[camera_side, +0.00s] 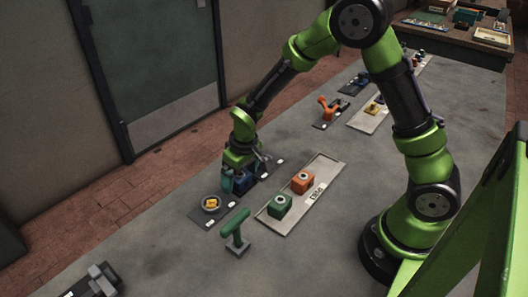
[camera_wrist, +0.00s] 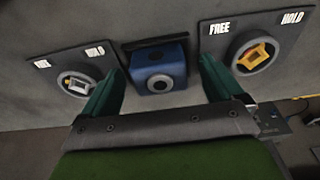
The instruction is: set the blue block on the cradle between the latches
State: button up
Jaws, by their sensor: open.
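The blue block (camera_wrist: 158,65), with a pale ring on its near face, sits between two latch plates in the wrist view. A dark edge behind it may be the cradle (camera_wrist: 143,43), mostly hidden. In the side view the block (camera_side: 243,184) is partly hidden by my gripper (camera_side: 238,180). My gripper (camera_wrist: 160,80) is open; its green fingers stand either side of the block with visible gaps. The right latch (camera_wrist: 252,54) has a yellow knob in a grey ring, on a plate marked FREE and HOLD. The left latch (camera_wrist: 77,85) has a pale knob.
A pale tray (camera_side: 300,200) holds a green block (camera_side: 279,205) and an orange block (camera_side: 302,182). Other stations stand farther along the table.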

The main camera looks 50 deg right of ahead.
notch_tip(320, 180, up, 17)
jog(key=s, duration=0.2)
jog(key=shift+s+f, duration=0.15)
jog(key=shift+s, duration=0.1)
jog(key=s+d+r+m+t+y, duration=0.1)
jog(key=s+r+m+t, duration=0.1)
jog(key=s, duration=0.5)
jog(key=s+r+m+t+y, duration=0.1)
jog(key=s+r+m+t, duration=0.1)
jog(key=s, duration=0.6)
notch_tip(320, 180, up, 3)
jog(key=shift+s+d+f+t, duration=0.2)
jog(key=shift+d+t, duration=0.15)
jog(key=shift+t, duration=0.35)
